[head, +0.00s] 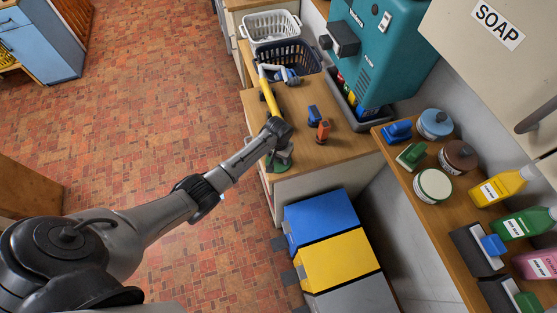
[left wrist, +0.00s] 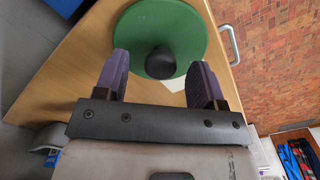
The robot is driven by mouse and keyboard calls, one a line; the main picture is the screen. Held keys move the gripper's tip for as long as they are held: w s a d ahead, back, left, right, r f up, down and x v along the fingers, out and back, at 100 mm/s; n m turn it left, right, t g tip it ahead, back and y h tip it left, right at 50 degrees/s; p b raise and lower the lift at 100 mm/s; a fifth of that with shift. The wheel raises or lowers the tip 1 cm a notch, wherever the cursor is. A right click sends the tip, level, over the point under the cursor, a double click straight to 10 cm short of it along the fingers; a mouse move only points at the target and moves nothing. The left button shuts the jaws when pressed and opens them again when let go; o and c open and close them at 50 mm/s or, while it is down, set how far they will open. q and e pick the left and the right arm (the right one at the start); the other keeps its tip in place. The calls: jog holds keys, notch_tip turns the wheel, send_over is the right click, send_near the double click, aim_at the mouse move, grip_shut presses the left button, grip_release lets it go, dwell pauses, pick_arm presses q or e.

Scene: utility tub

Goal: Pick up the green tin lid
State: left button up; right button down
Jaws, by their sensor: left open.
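The green tin lid (head: 277,166) lies on the wooden counter near its front left edge in the head view, partly hidden by my left gripper (head: 283,148). In the left wrist view the lid (left wrist: 145,27) is a round green disc with a black knob (left wrist: 160,62) on top. My left gripper's fingers (left wrist: 159,64) are open, one on each side of the knob in the picture, with gaps visible on both sides. I cannot tell how far above the lid the fingertips are. My right gripper is not in view.
On the counter (head: 338,146) stand an orange brush-like item (head: 323,131), a blue one (head: 313,115) and a yellow-handled tool (head: 267,90). Baskets (head: 270,28) stand behind. A teal machine (head: 378,45) is at the back. A shelf (head: 420,205) at right holds tins and bottles.

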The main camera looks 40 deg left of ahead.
pick_arm(q)
jog(key=shift+f, duration=0.9)
jog(key=shift+c, duration=0.3)
jog(key=c, duration=1)
jog(key=shift+o, duration=0.2)
jog(key=shift+r, duration=0.15)
